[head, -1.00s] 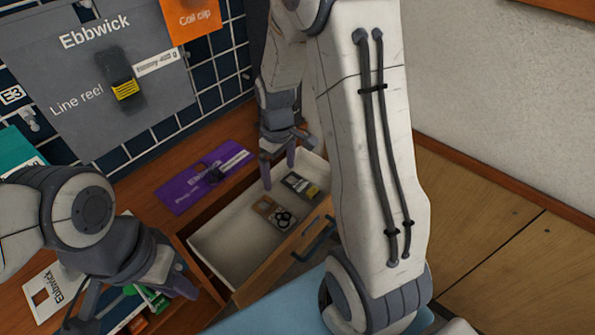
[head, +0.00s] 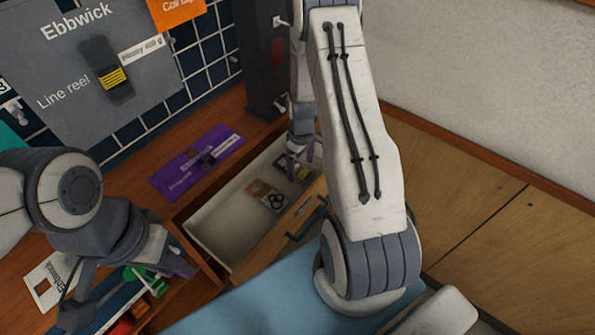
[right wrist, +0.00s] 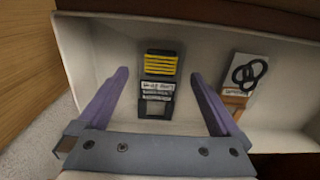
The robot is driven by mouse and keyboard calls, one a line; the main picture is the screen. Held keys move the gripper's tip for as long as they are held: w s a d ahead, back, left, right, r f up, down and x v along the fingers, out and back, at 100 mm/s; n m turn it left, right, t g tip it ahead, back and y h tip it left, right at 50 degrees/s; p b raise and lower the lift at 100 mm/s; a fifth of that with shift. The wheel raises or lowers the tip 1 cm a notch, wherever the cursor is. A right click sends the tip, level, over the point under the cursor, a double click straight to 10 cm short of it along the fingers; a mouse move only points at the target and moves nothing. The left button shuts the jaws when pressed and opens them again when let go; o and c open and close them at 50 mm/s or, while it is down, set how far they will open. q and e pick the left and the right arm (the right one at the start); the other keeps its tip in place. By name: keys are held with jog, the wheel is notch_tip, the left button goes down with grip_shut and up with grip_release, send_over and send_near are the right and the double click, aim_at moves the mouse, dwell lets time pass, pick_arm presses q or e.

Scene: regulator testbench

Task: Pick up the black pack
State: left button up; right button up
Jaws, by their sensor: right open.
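The black pack (right wrist: 158,92) lies in the open drawer (right wrist: 110,50). It has yellow stripes at one end and a pale label across its middle. My right gripper (right wrist: 160,76) is open, with one purple finger on each side of the pack and gaps between. In the head view the right gripper (head: 300,158) is over the drawer's far right end and hides most of the pack. My left gripper (head: 128,290) is at the lower left of the head view, apart from the drawer, with its fingers spread.
A card with black rings (right wrist: 245,75) lies to the right of the pack in the wrist view. The drawer walls are close around. A purple packet (head: 195,163) lies on the wooden top. A grey Ebbwick panel (head: 75,75) hangs behind.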

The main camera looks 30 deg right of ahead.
aim_at(301, 170)
jog(key=shift+f, duration=0.8)
jog(key=c, duration=1.4)
notch_tip(301, 170, up, 10)
jog(key=shift+r+p, duration=0.1)
jog(key=shift+p, duration=0.35)
